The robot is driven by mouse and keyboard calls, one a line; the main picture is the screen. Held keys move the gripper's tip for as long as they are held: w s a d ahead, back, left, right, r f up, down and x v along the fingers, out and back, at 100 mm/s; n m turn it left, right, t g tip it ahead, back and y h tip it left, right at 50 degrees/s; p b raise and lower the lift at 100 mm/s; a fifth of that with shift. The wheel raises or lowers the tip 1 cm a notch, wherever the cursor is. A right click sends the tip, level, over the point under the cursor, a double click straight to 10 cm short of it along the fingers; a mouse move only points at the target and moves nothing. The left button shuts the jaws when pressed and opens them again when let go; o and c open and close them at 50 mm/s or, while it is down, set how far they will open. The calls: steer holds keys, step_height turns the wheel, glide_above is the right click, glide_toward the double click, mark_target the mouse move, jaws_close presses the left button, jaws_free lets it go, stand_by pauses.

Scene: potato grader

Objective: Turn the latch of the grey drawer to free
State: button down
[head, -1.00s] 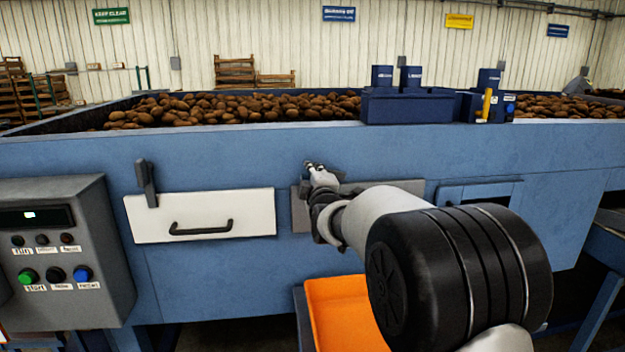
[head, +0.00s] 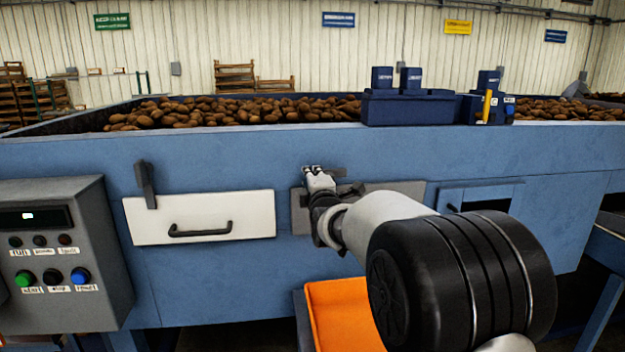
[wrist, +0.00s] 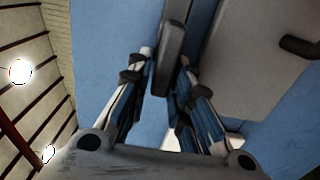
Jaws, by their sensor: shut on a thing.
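The grey drawer (head: 385,188) is in the front of the blue machine, partly hidden behind my arm in the head view. It also fills the right of the wrist view (wrist: 245,60), with its dark handle (wrist: 300,47) at the edge. The latch (wrist: 172,55) is a dark grey bar between my fingers in the wrist view. In the head view a small end of the latch (head: 339,172) shows just right of my fingertips, near the drawer's top edge; it looks roughly level. My gripper (head: 313,171) is shut on the latch.
A white drawer (head: 200,218) with an upright dark latch (head: 146,185) is to the left. A control box (head: 45,255) stands further left. An orange bin (head: 342,315) lies below my arm. A blue-framed opening (head: 480,194) is to the right.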

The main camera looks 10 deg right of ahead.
steer(key=c, duration=1.6)
jaws_free()
steer(key=s, duration=1.2)
steer(key=s+f+m+g, duration=0.4)
steer(key=s+f+m, duration=0.1)
steer(key=s, duration=0.8)
steer(key=s+d+f+m+g, duration=0.1)
steer(key=s+f+m+g, duration=0.4)
steer(key=s, duration=0.9)
steer(key=s+f+m+g, duration=0.4)
steer(key=s+f+m, duration=0.2)
steer(key=s, duration=0.8)
steer(key=shift+d+m, duration=0.4)
steer(key=shift+m, duration=0.7)
